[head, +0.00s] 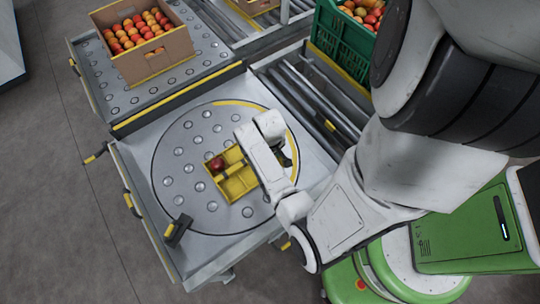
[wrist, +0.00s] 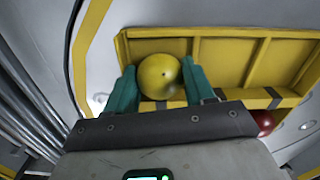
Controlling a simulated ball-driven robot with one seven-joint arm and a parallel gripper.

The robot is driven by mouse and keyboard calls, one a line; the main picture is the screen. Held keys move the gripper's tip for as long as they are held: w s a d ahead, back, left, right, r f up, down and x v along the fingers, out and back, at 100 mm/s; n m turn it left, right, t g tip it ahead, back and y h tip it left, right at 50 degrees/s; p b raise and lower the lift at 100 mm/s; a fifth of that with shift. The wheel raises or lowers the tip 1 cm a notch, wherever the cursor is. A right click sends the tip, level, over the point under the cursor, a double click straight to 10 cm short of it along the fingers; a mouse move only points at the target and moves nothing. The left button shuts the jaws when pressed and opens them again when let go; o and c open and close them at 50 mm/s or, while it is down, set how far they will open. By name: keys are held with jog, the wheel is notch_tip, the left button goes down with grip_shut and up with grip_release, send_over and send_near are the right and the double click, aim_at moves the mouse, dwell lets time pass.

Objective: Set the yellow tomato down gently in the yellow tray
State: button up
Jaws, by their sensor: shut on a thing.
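The yellow tray (head: 239,186) lies on the round ball-studded plate in the head view. A red tomato (head: 217,164) sits in its far left part. The tray (wrist: 214,33) also fills the upper right of the wrist view, with the red tomato (wrist: 264,122) partly hidden at lower right. My gripper (wrist: 161,82) is shut on the yellow tomato (wrist: 159,76), held between its green fingers. The tomato appears over or inside a tray compartment; I cannot tell whether it touches the tray floor. In the head view my arm hides the yellow tomato.
A cardboard box (head: 150,65) of tomatoes stands on the ball table at upper left. A green crate (head: 338,48) of tomatoes stands at upper right. Grey rollers (head: 312,95) run to the right of the round plate. The left part of the round plate is clear.

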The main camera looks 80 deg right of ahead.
jog(key=o, duration=0.8)
jog(key=shift+c, duration=0.3)
jog(key=shift+c, duration=1.2)
notch_tip(320, 180, up, 7)
jog(key=p, duration=0.7)
jog(key=shift+p, duration=0.4)
